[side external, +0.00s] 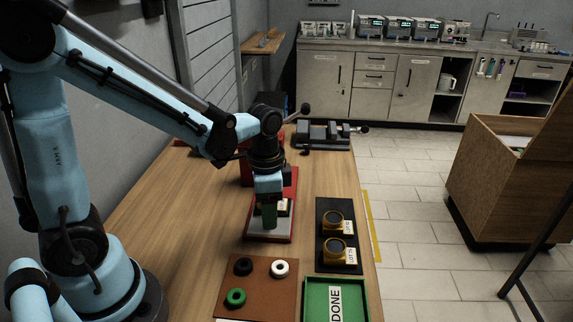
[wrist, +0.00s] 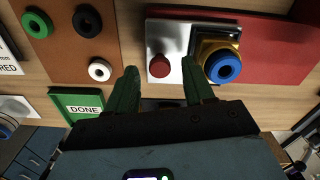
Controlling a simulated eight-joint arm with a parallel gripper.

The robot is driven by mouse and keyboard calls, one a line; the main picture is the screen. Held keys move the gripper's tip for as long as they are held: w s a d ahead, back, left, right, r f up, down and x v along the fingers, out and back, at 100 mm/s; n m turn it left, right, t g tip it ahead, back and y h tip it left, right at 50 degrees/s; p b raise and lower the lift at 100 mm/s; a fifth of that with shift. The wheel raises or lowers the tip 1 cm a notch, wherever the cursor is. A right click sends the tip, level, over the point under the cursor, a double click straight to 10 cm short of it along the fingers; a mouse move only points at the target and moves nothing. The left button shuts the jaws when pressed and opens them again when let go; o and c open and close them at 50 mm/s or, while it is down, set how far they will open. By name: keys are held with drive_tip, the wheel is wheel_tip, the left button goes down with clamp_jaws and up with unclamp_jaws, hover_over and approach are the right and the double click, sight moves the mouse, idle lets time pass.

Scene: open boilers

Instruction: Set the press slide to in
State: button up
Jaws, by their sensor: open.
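The press has a red body (side external: 290,181) and a pale grey plate (side external: 256,228) at its near end. In the wrist view the grey plate (wrist: 172,38) carries a round red knob (wrist: 159,66). Beside the knob, a brass-coloured holder (wrist: 207,46) with a blue ring (wrist: 224,67) sits toward the red part of the press. My gripper (side external: 270,223) is over the grey plate, pointing down. In the wrist view its green fingers (wrist: 158,68) are apart, with the knob showing between their tips. Nothing is held. I cannot tell whether the fingers touch the knob or how far the slide is in.
A brown board (side external: 262,272) with black, white and green rings lies in front. A green DONE tray (side external: 362,304) is beside it. A black tray (side external: 324,268) with two brass-coloured pieces stands right of the press. A dark vise-like device (side external: 322,137) is at the back.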

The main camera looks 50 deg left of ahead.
drive_tip(key=shift+f, duration=0.25)
drive_tip(key=shift+c, duration=0.4)
clamp_jaws()
